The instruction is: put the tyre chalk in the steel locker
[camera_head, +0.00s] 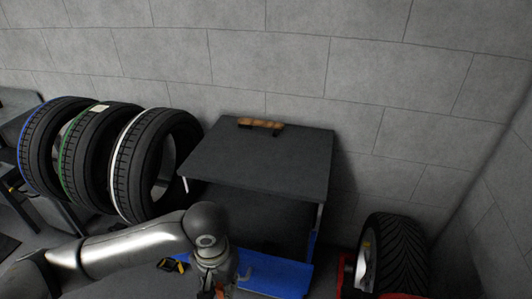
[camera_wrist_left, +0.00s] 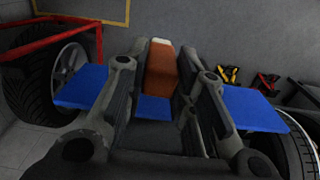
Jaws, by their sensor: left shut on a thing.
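The tyre chalk (camera_wrist_left: 161,70) is an orange-brown stick with a white tip. In the left wrist view it stands between the fingers of my left gripper (camera_wrist_left: 160,88), which is shut on it. In the head view my left gripper (camera_head: 214,289) is at the bottom edge, mostly cut off, in front of the locker. The steel locker (camera_head: 262,160) is a dark grey box with an open, shadowed front. A blue panel (camera_head: 275,277) lies low at its front; blue also shows on both sides of the gripper in the wrist view (camera_wrist_left: 82,88). My right gripper is not in view.
A wooden-handled tool (camera_head: 261,124) lies on the locker top. Several tyres (camera_head: 143,165) stand in a row at left. A tyre (camera_head: 395,255) in a red frame (camera_head: 345,275) stands at right. A yellow-and-black tool (camera_head: 173,265) lies left of the blue panel.

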